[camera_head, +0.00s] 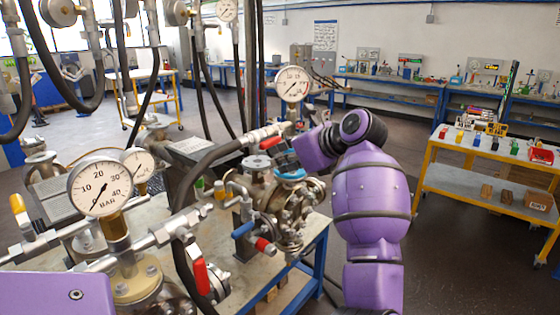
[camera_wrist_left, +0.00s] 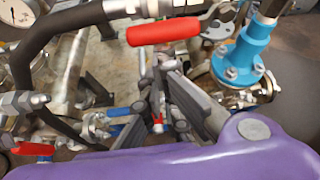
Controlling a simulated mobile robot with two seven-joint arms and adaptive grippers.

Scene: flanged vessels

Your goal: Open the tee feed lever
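A red lever handle (camera_wrist_left: 163,30) lies across the top of the left wrist view, on a metal pipe fitting. It looks like the small red handle (camera_head: 271,143) in the head view, on the pipework above the flanged vessel (camera_head: 287,210). My left gripper (camera_head: 286,157) is beside this handle. In the left wrist view its dark fingers (camera_wrist_left: 160,78) are parted, with nothing seen held between them. The handle is just past the fingertips; I cannot tell whether they touch. A blue flanged fitting (camera_wrist_left: 240,55) stands to the right of the handle. My right gripper is not in view.
Pressure gauges (camera_head: 101,188) and (camera_head: 293,84) stand on the pipework. Another red lever (camera_head: 202,277) hangs at the front, and a blue handle (camera_head: 243,229) is near the vessel. Black hoses (camera_head: 195,180) run close by. A yellow-framed cart (camera_head: 480,185) stands right, across open floor.

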